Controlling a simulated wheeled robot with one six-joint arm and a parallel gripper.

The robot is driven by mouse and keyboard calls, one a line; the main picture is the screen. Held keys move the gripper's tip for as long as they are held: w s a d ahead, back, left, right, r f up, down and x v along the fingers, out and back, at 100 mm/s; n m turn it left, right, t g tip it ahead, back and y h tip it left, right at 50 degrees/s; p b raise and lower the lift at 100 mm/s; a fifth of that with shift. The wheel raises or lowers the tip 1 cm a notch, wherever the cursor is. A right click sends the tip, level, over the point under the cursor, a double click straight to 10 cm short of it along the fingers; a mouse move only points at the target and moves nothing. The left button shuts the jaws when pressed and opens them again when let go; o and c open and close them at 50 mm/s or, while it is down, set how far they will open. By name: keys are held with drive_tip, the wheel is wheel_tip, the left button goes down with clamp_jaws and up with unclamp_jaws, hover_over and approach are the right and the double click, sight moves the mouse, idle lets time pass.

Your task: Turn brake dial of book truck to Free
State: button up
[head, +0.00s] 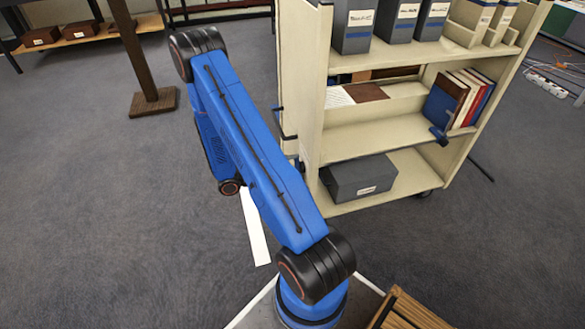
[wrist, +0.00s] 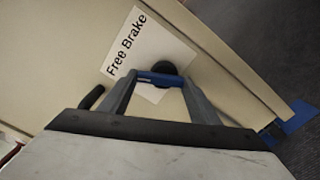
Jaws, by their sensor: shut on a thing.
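The cream book truck (head: 313,75) stands right of centre in the head view, its left end panel towards my arm. In the wrist view the panel (wrist: 60,50) carries a white label (wrist: 148,42) reading "Free" and "Brake", tilted in the picture. The brake dial (wrist: 165,68) is a round black knob with a blue bar at the label's lower edge. My gripper (wrist: 158,84) is shut on the dial's blue bar, a finger at each end. Which word the dial points to cannot be told. In the head view my arm hides the dial and my gripper.
The truck holds grey file boxes (head: 355,25), books (head: 465,97) and a dark grey box (head: 360,178) on its shelves. A black handle (wrist: 88,98) sits left of the dial. A wooden post (head: 127,45) stands at left. Carpet (head: 90,200) there is clear.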

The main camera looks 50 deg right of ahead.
drive_tip(key=shift+w+f+n, duration=0.1)
drive_tip(key=shift+n, duration=0.6)
drive_tip(key=o, duration=1)
drive_tip(key=shift+o, duration=0.2)
drive_tip(key=shift+a, duration=0.1)
drive_tip(key=v, duration=1.7)
drive_tip(key=shift+a, duration=0.15)
